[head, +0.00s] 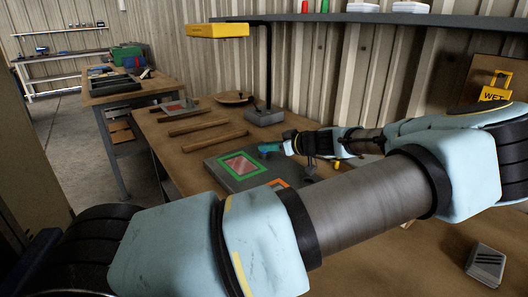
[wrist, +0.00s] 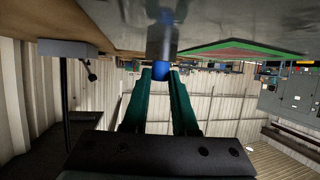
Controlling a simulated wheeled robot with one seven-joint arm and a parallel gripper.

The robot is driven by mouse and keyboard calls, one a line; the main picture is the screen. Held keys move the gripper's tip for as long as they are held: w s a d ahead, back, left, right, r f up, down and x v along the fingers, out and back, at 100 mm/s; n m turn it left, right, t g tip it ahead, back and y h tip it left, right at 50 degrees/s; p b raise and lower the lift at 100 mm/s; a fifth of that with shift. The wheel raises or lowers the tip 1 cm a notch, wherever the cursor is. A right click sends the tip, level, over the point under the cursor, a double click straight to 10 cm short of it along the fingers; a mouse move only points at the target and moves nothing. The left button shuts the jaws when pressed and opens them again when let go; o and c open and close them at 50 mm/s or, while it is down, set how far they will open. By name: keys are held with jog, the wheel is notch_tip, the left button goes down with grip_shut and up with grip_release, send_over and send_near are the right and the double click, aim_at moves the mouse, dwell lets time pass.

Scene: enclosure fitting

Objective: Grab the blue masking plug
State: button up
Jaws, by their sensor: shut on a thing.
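My gripper (head: 270,148) reaches over the workbench, low beside the grey enclosure plate (head: 212,167) with a green-framed red window. In the wrist view my gripper's two teal fingers (wrist: 160,75) are closed in on the blue masking plug (wrist: 162,68), which shows between their tips. A grey cylinder (wrist: 162,42) stands in line just beyond the plug, against the pale surface. I cannot tell whether the plug is still joined to it. The plug is not clearly visible in the head view, where the fingers cover that spot.
Wooden bars (head: 217,139) lie behind the plate. A lamp with a yellow head (head: 216,30) stands at the back on a grey base (head: 264,117). A shelf (head: 390,18) runs along the wall. A small grey box (head: 486,262) sits at right; bare bench surrounds it.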

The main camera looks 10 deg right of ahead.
grip_shut()
